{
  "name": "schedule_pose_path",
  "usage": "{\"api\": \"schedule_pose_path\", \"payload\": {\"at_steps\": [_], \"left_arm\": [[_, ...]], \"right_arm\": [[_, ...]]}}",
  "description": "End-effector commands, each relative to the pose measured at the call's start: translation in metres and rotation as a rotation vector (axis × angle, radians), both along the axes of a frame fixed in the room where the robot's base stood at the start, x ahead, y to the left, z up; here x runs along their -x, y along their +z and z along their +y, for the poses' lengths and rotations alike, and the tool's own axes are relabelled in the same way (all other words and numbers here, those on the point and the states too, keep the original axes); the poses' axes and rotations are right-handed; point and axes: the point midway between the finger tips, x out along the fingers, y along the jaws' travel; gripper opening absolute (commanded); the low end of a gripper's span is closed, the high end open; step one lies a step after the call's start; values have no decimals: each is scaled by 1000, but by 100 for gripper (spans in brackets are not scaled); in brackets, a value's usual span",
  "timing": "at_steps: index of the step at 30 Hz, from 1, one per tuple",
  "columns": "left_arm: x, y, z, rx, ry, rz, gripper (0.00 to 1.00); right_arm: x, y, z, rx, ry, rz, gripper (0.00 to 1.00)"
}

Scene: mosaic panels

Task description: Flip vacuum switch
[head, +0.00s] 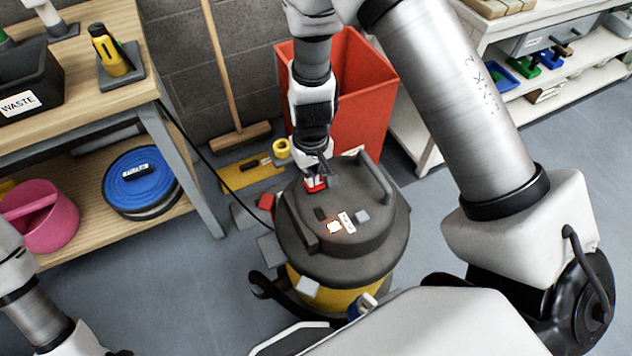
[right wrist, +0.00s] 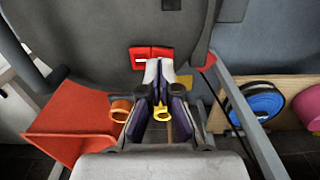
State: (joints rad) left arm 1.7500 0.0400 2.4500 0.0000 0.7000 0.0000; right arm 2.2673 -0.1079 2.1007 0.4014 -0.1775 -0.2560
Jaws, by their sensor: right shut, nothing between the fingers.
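The vacuum (head: 345,250) stands on the floor with a dark grey lid and a yellow body. A red switch (head: 315,184) is on the far left part of its lid. My right gripper (head: 318,174) points down at the switch and partly covers it. In the right wrist view the red switch (right wrist: 152,54) shows just beyond the tips of my right gripper (right wrist: 158,66), which is shut and empty. I cannot tell whether the tips touch the switch. A small panel (head: 334,228) glows on the lid. My left arm shows at the lower left, but its gripper is out of frame.
A red bin (head: 362,95) stands behind the vacuum. A workbench (head: 95,80) with a lower shelf is at the left. White shelves (head: 432,150) are at the right. A broom (head: 222,75) leans on the back wall. A dark cable runs from the bench toward the vacuum.

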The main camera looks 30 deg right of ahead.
Motion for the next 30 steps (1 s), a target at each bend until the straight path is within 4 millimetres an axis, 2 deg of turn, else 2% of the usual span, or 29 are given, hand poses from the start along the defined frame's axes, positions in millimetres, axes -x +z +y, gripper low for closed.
{"api": "schedule_pose_path", "payload": {"at_steps": [30], "left_arm": [[0,-13,0,0,0,0,40]], "right_arm": [[0,-16,0,0,0,0,0]]}}
